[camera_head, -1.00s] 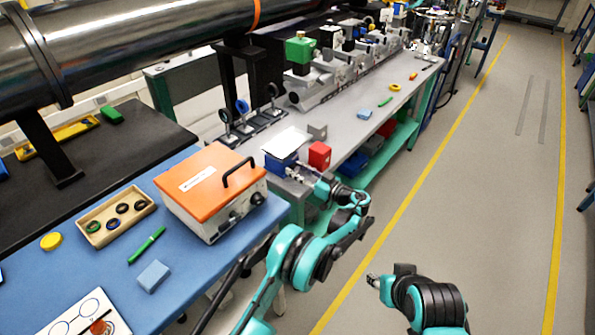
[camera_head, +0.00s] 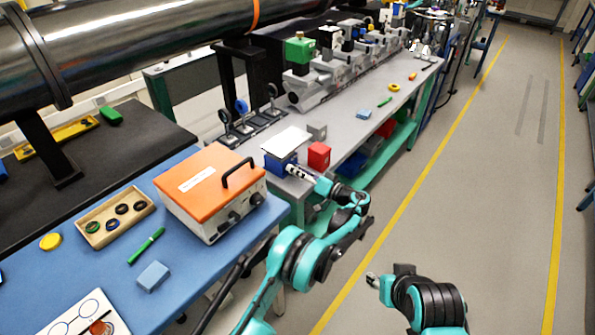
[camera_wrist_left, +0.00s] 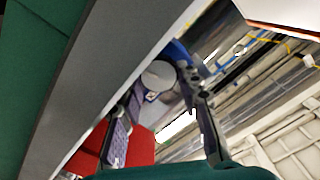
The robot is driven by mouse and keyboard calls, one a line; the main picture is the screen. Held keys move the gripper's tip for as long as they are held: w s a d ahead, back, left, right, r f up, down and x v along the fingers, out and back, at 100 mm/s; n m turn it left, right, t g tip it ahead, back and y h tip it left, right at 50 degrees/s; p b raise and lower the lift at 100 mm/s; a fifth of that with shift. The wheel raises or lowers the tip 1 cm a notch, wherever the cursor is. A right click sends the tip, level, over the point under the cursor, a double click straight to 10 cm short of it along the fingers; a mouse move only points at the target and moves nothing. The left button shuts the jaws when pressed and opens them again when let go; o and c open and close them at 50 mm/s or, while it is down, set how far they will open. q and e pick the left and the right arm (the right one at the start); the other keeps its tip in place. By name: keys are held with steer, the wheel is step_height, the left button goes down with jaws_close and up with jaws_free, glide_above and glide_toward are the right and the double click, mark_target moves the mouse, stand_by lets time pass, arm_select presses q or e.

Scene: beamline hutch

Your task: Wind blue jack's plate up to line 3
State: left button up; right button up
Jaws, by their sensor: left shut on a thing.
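The blue jack (camera_head: 272,167) stands at the near end of the grey bench, with its flat white plate (camera_head: 287,140) on top. My left gripper (camera_head: 290,170) reaches its right side and is shut on the jack's knob. The left wrist view shows the round pale knob (camera_wrist_left: 158,75) between the fingertips (camera_wrist_left: 160,84), with a bit of the blue jack (camera_wrist_left: 177,50) behind. The line marks and the plate's height against them cannot be made out. My right gripper (camera_head: 373,279) is low over the floor, apart from everything; its fingers are too small to read.
A red block (camera_head: 319,155) stands just right of the jack, close to my left gripper; it also shows in the left wrist view (camera_wrist_left: 140,148). A grey block (camera_head: 317,131) is behind it. An orange-lidded box (camera_head: 206,178) is at the left. The floor aisle at right is clear.

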stand_by(0.4)
arm_select(q)
steer(key=o, duration=1.2)
steer(key=shift+c, duration=0.2)
